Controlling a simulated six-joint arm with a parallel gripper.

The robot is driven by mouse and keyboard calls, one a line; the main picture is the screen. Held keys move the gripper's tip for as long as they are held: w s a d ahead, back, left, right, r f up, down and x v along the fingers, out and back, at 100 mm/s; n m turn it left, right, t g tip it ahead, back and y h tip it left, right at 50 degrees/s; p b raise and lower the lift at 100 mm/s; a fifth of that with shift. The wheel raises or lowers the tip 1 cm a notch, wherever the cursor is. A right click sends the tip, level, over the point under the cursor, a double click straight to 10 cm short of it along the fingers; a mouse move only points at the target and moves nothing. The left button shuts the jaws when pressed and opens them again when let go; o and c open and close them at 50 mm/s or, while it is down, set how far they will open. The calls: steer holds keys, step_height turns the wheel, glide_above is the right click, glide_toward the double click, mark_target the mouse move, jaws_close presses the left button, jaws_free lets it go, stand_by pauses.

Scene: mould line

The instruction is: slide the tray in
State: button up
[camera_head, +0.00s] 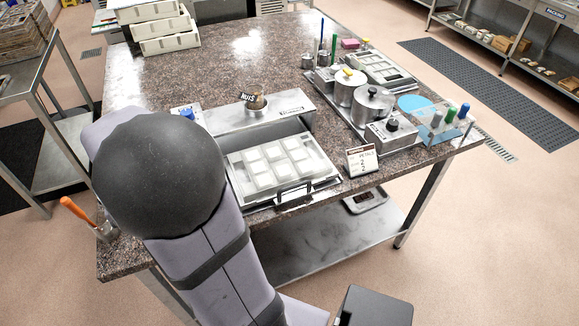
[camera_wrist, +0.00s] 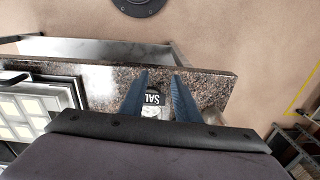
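The tray (camera_head: 322,171), metal-edged with several pale square blocks in it, lies on the speckled worktop in the head view. A dark bracket-like handle (camera_head: 294,194) is at its front edge. Its back edge is close to the metal housing (camera_head: 240,127); whether part of it is inside, I cannot tell. The tray's edge also shows at the left of the wrist view (camera_wrist: 74,92). My gripper (camera_wrist: 160,76) is open, its two blue fingers apart, beside the tray over the counter edge. A jar lid labelled "SAL" (camera_wrist: 153,99) shows between the fingers, apparently below them. My arm hides the gripper in the head view.
A jar labelled "NUIS" (camera_head: 257,102) stands on the housing. A small sign (camera_head: 361,161) stands right of the tray. Metal pots (camera_head: 372,104) and a bottle rack (camera_head: 443,124) are farther right. An orange-handled tool (camera_head: 76,211) is at the front left. The back centre is clear.

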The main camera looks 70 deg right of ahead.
steer(key=d+r+m+p, duration=0.3)
steer(key=d+r+m, duration=0.3)
steer(key=d, duration=0.5)
steer(key=m+g+y+b, duration=0.1)
steer(key=m+g+y, duration=0.1)
steer(key=m, duration=0.9)
glide_toward(293, 185)
steer(key=shift+p+x, duration=1.05)
steer(key=shift+x, duration=2.75)
steer(key=shift+w, duration=0.1)
jaws_close()
